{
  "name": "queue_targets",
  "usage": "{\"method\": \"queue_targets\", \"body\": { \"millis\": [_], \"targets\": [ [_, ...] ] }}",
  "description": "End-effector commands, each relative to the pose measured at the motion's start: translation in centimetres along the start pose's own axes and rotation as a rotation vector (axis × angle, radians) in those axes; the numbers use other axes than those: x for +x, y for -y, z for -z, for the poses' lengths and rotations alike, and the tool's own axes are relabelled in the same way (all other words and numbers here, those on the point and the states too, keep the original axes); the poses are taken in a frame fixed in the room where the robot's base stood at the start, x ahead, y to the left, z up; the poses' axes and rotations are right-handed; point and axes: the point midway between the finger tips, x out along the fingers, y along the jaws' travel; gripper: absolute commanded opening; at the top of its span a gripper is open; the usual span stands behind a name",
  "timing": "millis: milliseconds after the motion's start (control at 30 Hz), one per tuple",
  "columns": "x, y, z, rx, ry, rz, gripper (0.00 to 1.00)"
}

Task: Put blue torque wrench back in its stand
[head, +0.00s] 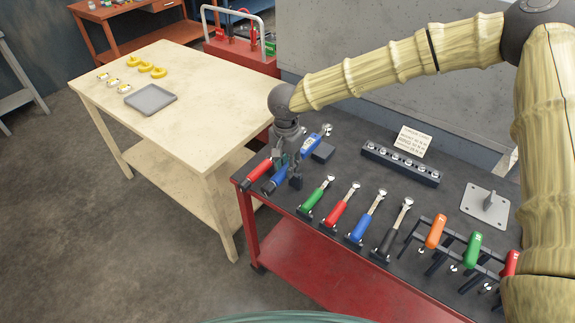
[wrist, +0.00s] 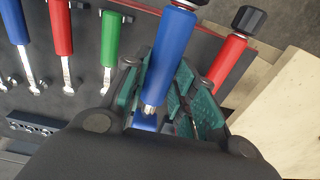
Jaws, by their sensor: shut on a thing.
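The blue torque wrench (head: 275,180) is at the left end of the dark bench top, with its blue handle toward the front left and its blue and silver head (head: 311,142) toward the back right. My gripper (head: 287,171) is shut on it from above. In the wrist view the blue handle (wrist: 172,50) with its dark end knob lies between the teal finger pads. A dark block (head: 323,153) sits beside the wrench's head; it may be part of the stand, most of which my gripper hides. I cannot tell whether the wrench touches it.
A red torque wrench (head: 257,171) lies close on the left, also in the wrist view (wrist: 228,66). Green (head: 312,199), red (head: 335,213), blue (head: 360,228) and black wrenches stand right. A socket rail (head: 400,163) is behind. A wooden table (head: 200,90) is left.

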Motion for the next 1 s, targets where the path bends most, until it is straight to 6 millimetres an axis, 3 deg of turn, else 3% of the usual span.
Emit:
{"method": "queue_targets", "body": {
  "millis": [100, 600, 1000],
  "targets": [
    [1.4, 0.2, 0.2, 0.001, 0.002, -0.002, 0.00],
    [4.1, 0.2, 0.2, 0.001, 0.002, -0.004, 0.00],
    [4.8, 0.2, 0.2, 0.001, 0.002, -0.003, 0.00]
  ]
}}
